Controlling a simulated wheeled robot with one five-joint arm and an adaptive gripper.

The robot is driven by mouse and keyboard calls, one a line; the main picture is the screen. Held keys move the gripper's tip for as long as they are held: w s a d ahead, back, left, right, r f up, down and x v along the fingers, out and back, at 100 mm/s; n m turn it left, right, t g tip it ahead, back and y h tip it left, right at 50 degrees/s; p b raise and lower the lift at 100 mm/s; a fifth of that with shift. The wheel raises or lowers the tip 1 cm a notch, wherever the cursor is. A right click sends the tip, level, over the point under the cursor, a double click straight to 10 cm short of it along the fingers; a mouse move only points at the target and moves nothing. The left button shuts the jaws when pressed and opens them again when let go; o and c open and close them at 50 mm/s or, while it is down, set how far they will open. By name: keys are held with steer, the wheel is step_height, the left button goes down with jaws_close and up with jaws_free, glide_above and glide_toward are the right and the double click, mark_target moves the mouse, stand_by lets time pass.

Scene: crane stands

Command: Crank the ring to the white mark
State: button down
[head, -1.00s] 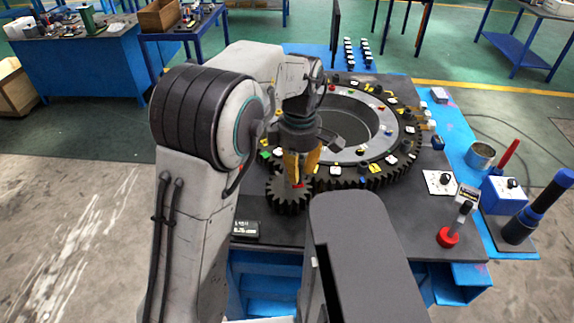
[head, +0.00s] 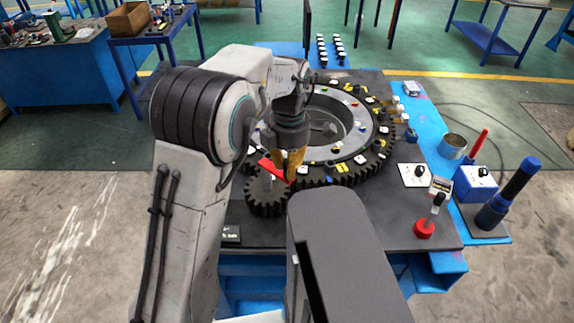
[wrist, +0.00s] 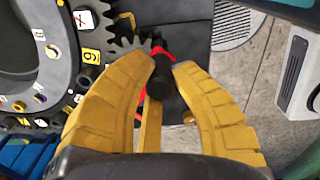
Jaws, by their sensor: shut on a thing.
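The large dark toothed ring (head: 343,177) lies flat on the bench, with small coloured and white pieces around its top. A small dark gear (head: 266,201) stands at its near left edge, against the ring's teeth. A red crank bar (head: 270,168) lies above that gear and also shows in the wrist view (wrist: 166,53). My gripper (head: 291,172) has yellow fingers shut on the black crank handle (wrist: 160,78), which stands between the fingertips (wrist: 156,66). Several white pieces sit on the ring; I cannot tell which is the white mark.
A lever with a red base (head: 424,229), a blue box with a knob (head: 475,184), a blue-topped post (head: 510,192) and a metal cup (head: 453,145) stand at the bench's right. A small black display (head: 231,234) lies near the front left. Other tables stand behind.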

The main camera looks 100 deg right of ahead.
steer(key=shift+s, duration=0.1)
steer(key=c, duration=1.2)
jaws_free()
steer(key=shift+s, duration=0.15)
steer(key=shift+o, duration=0.8)
step_height(320, 180, up, 12)
